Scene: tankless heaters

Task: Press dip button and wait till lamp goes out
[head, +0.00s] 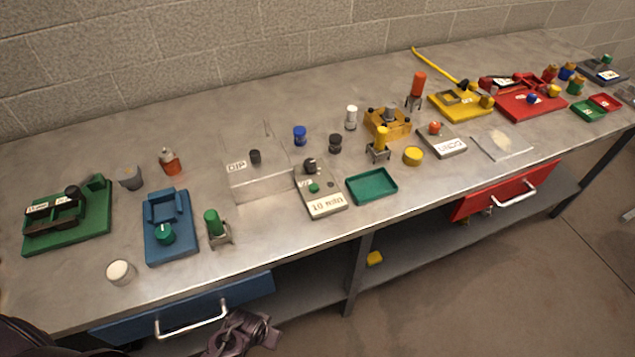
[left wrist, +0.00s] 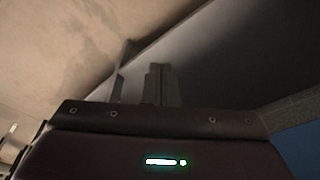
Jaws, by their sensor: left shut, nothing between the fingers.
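My left gripper (head: 247,336) is low at the bottom of the head view, in front of the blue drawer and well apart from the box. It is shut and empty. In the left wrist view its fingers (left wrist: 160,85) show against a dark, blurred background. My right gripper is not in view.
A 10 min timer box (head: 326,203) with a green button stands right of the DIP box, with a green tray (head: 372,186) beyond. The blue drawer (head: 190,308) juts from the bench front.

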